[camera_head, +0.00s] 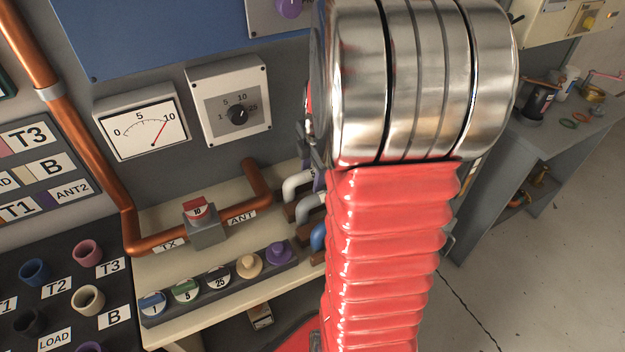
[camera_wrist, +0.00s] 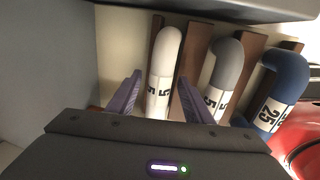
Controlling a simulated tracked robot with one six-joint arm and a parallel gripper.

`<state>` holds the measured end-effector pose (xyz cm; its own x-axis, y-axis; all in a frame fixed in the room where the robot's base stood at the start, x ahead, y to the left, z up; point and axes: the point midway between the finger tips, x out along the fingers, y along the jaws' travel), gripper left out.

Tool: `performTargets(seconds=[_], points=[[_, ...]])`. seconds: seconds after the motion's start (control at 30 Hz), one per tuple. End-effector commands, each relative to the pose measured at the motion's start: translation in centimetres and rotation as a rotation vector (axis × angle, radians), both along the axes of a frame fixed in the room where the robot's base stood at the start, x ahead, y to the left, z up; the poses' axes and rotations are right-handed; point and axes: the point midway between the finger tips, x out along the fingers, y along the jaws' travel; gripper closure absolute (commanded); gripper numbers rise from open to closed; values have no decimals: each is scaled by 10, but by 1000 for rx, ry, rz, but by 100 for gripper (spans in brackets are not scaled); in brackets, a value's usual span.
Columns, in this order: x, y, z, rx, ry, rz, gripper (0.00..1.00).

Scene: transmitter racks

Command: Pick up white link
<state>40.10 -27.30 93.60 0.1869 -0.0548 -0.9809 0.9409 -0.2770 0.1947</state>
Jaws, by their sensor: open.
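The white link (camera_wrist: 165,62) is a bent tube with a label "5" in the wrist view. It rests in a brown wooden rack. My gripper (camera_wrist: 161,100) is open, with one purple finger on each side of the white link; I cannot tell whether they touch it. In the head view the curved end of the white link (camera_head: 297,184) shows just left of my arm. My gripper is mostly hidden there behind my arm.
A grey link (camera_wrist: 226,68) and a blue link (camera_wrist: 285,85) stand in the rack to the right. A row of coloured plugs (camera_head: 216,277) lies along the bench front. Copper pipe (camera_head: 150,247) and a meter (camera_head: 141,124) are to the left.

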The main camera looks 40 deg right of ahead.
Motion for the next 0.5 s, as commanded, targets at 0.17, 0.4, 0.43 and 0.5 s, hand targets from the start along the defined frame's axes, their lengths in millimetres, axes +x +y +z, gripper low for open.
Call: performTargets(seconds=[0.17, 0.4, 0.43, 0.5], points=[[0, 0, 0, 0, 0, 0, 54], [0, 0, 0, 0, 0, 1, 54], [0, 0, 1, 0, 0, 1, 54], [0, 0, 1, 0, 0, 1, 58]])
